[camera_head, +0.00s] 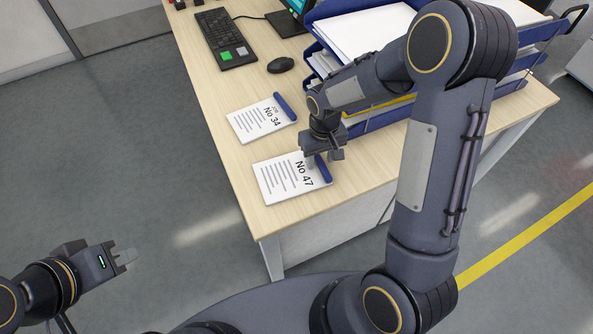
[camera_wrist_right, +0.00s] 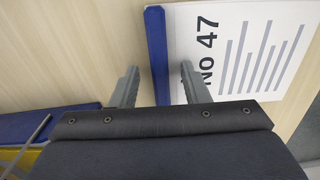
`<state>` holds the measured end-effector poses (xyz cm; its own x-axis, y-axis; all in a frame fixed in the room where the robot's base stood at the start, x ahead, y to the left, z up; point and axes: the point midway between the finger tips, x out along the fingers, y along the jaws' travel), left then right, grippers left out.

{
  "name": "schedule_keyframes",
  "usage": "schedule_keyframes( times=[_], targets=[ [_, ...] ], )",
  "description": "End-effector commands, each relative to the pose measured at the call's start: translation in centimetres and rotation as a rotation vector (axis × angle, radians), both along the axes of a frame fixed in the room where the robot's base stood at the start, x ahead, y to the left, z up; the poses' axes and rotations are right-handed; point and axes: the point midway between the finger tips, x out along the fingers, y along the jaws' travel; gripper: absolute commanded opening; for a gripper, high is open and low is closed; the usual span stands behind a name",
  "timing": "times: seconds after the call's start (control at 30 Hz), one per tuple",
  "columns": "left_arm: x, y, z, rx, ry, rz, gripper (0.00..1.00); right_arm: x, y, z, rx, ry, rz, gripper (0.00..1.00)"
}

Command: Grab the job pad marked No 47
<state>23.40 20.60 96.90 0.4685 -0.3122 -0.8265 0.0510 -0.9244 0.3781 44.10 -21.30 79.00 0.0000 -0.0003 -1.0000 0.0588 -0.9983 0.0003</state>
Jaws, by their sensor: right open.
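The job pad marked No 47 (camera_head: 286,179) lies flat on the desk near its front left corner, white with a blue binding strip along its right end. In the right wrist view the No 47 pad (camera_wrist_right: 250,50) shows its blue strip (camera_wrist_right: 157,55) between the two fingers. My right gripper (camera_head: 322,158) is open over that strip, one finger on each side; it also shows in the right wrist view (camera_wrist_right: 158,88). I cannot tell if the fingers touch the pad. My left gripper (camera_head: 124,257) is off the desk at lower left; its jaw gap is unclear.
A second pad marked No 34 (camera_head: 262,118) lies just behind. A keyboard (camera_head: 225,38), a mouse (camera_head: 281,65) and a screen stand at the back. A blue tray rack (camera_head: 378,121) with papers stands close on the right. Desk surface left of the pads is bare.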

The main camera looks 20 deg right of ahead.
Motion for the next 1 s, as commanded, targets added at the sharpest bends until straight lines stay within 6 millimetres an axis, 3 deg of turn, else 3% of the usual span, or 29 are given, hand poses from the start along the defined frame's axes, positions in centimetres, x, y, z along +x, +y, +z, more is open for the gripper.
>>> schedule_keyframes(
  times=[0.07, 0.33, 0.77, 1.0],
  targets=[
    [0.0, 0.0, 0.0, 0.0, 0.0, 0.0, 0.0, 0.0, 0.0, 0.0, 0.0, 0.0, 0.0, 0.37],
    [0.0, 0.0, 0.0, 0.0, 0.0, 0.0, 0.0, 0.0, 0.0, 0.0, 0.0, 0.0, 0.0, 0.01],
    [0.0, 0.0, 0.0, 0.0, 0.0, 0.0, 0.0, 0.1, 0.0, 0.5, 0.001, -0.003, 0.0, 0.0],
    [0.0, 0.0, 0.3, 0.0, 0.0, 0.0, 0.0, 0.1, 0.1, 3.6, 0.002, -0.006, 0.001, 0.0]
  ],
)
